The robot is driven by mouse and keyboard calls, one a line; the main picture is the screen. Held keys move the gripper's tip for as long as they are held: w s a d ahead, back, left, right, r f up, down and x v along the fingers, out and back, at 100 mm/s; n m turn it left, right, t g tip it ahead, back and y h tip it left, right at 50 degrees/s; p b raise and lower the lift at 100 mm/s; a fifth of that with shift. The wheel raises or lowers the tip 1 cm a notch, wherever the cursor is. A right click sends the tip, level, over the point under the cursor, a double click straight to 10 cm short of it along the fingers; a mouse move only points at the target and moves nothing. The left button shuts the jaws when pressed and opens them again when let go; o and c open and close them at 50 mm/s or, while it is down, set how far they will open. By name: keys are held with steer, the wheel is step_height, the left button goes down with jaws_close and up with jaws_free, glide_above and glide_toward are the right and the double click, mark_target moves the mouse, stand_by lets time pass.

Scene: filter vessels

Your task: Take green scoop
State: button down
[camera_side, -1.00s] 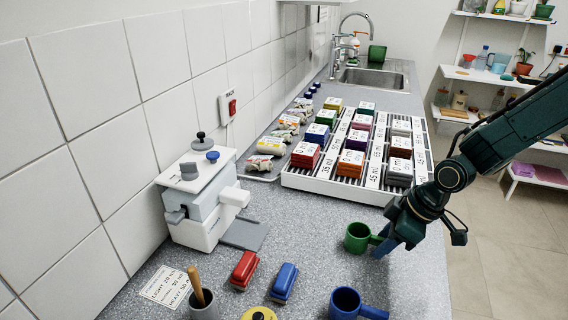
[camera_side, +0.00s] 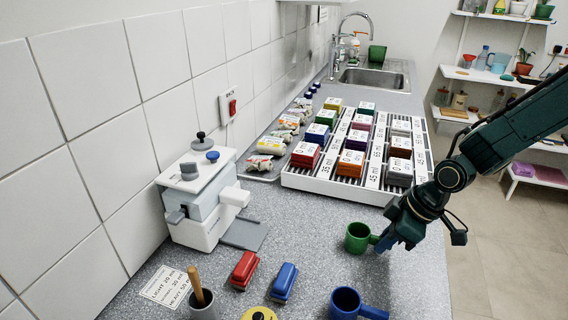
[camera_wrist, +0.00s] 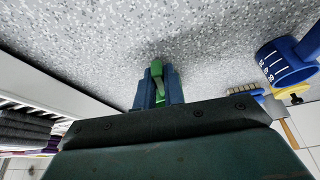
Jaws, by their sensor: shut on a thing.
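The green scoop (camera_side: 357,238) stands upright on the grey speckled counter in the side view, its cup to the left of my gripper and its handle pointing right into the jaws. My gripper (camera_side: 392,240) points down at the handle and is shut on it. In the wrist view the green handle (camera_wrist: 158,80) shows between the two blue fingers (camera_wrist: 158,92). The cup is mostly hidden there. I cannot tell whether the scoop is lifted off the counter.
A blue scoop (camera_side: 346,304) stands in front. A white rack (camera_side: 300,180) with labelled coloured stacks lies behind. Counter left of the green scoop is clear.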

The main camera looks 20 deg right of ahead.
steer(key=shift+r, duration=0.2)
step_height(320, 180, up, 20)
steer(key=shift+f, duration=0.2)
stand_by(0.4)
stand_by(0.5)
